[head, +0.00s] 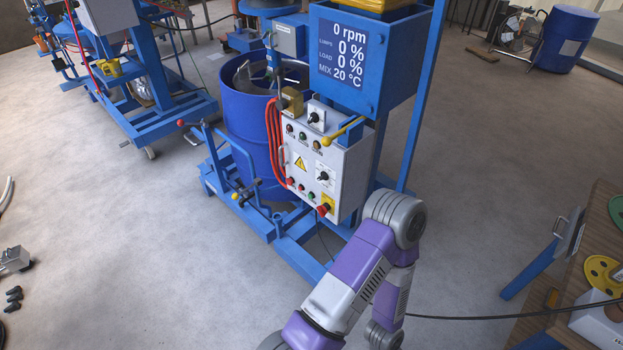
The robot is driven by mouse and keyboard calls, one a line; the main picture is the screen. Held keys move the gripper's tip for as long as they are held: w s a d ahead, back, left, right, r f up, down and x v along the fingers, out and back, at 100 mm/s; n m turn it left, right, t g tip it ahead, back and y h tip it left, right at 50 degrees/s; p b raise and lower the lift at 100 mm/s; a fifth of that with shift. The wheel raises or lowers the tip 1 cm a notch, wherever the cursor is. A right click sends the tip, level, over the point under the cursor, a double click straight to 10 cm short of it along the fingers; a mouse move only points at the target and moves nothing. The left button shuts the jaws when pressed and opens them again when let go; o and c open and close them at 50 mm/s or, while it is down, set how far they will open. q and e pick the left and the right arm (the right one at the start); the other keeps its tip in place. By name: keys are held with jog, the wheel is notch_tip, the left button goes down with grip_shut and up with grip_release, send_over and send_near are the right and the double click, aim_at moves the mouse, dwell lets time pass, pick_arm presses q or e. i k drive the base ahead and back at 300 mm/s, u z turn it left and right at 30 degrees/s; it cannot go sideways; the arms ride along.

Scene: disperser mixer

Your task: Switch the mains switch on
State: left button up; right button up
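A grey control box (318,165) is fixed on the blue mixer frame near the middle of the head view. The box also has a black selector knob (323,176), small buttons and a yellow warning triangle (300,162). The display (343,53) above reads 0 rpm, 0 %, 0 % and 20 °C. My purple and grey arm reaches up below the box, but neither gripper shows.
A blue drum (246,110) stands inside the mixer frame, with red cables (274,140) beside the box. A wooden table (590,240) with yellow and green discs is at the right. A black cable (480,317) crosses the floor. Open floor lies left and right of the mixer.

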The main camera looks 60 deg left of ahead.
aim_at(321, 209)
jog(key=u, duration=2.05)
jog(key=k, duration=0.5)
jog(key=u, duration=0.85)
jog(key=i, duration=1.15)
jog(key=u, duration=0.15)
